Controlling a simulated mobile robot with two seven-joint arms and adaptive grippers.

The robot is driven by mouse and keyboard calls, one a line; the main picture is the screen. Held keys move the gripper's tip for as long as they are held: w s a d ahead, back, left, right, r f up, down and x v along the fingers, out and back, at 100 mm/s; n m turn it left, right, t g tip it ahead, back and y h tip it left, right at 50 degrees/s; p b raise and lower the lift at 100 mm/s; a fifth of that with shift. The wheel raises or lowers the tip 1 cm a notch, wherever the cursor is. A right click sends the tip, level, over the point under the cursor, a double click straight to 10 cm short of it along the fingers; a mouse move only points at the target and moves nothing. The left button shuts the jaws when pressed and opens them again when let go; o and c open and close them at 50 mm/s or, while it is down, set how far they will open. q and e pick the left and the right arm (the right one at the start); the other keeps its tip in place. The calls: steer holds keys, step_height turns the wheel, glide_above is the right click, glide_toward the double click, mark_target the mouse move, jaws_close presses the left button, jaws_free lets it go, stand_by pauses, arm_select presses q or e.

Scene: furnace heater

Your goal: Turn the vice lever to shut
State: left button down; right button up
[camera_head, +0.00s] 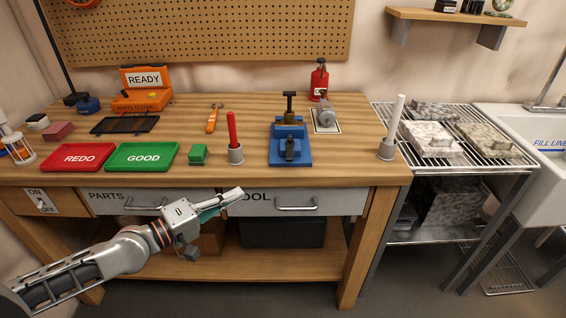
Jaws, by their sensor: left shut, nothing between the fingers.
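The blue vice (289,146) stands on the workbench, right of its middle. A dark upright lever or screw with a brownish top (290,105) rises from the vice's back part. A smaller dark piece stands at its front. My left gripper (238,194) is shut and empty. It is in front of the bench's front edge, by the drawers, below and left of the vice, and does not touch it. My right gripper is not in view.
A red rod in a grey holder (235,153) and a green block (198,155) stand left of the vice. A white rod in a holder (388,149) stands to the right. Red and green trays (142,157) lie at left. A metal rack (460,160) adjoins the bench.

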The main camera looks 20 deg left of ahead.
arm_select(q)
step_height(320, 180, up, 5)
steer(key=w+a+n, duration=0.2)
steer(key=n, duration=0.1)
steer(key=p, duration=0.3)
glide_toward(290, 150)
steer(key=w, duration=0.2)
steer(key=w+a, duration=0.1)
steer(key=w, duration=0.1)
steer(key=shift+a+f, duration=0.15)
steer(key=shift+f, duration=0.15)
steer(key=shift+w+d+p, duration=0.15)
steer(key=shift+d+p, duration=0.8)
steer(key=shift+p, duration=0.05)
steer(key=shift+d, duration=0.4)
steer(key=shift+w+d+f+p, duration=0.15)
steer(key=shift+d+f+p, duration=0.05)
steer(key=shift+d+p, duration=0.2)
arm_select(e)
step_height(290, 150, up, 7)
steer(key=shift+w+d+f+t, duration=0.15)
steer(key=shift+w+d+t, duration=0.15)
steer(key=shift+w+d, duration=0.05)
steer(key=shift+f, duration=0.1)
